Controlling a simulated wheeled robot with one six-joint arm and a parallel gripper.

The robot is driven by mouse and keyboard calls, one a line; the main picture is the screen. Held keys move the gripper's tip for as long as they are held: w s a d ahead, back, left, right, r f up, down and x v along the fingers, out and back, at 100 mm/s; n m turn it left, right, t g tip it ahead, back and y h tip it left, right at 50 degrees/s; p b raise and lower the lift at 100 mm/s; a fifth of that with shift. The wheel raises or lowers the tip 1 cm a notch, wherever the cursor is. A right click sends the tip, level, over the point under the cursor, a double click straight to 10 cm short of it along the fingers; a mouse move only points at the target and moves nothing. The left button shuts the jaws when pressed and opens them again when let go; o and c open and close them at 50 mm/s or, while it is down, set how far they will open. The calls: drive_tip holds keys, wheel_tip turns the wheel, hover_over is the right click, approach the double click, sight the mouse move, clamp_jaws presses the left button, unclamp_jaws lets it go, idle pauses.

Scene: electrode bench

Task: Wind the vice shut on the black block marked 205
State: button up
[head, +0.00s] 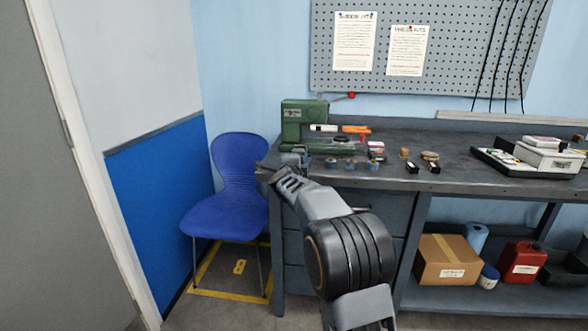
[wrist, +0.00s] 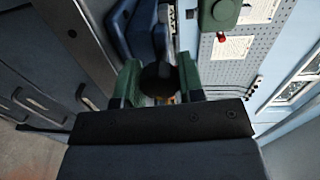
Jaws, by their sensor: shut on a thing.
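The small blue-grey vice (head: 296,157) is at the bench's left front corner. It also shows in the wrist view as a dark blue body (wrist: 142,32). My gripper (head: 264,170) is at the vice's left side. In the wrist view my gripper (wrist: 160,82) has its two green fingers closed on a round black part (wrist: 159,80), which looks like the vice's handle. Pale marks beside the vice body are too small to read. I cannot tell which block is marked 205, or whether one is between the jaws, which are largely hidden.
Two small black blocks (head: 412,167) lie near the bench's front edge. A blue chair (head: 238,170) is close on the left. A white case (head: 550,160) is at the right.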

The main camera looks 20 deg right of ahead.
drive_tip(key=shift+m, duration=0.4)
drive_tip(key=o, duration=0.9)
drive_tip(key=v, duration=1.3)
drive_tip(key=shift+s+a, duration=0.15)
drive_tip(key=shift+s, duration=0.25)
drive_tip(key=shift+r, duration=0.15)
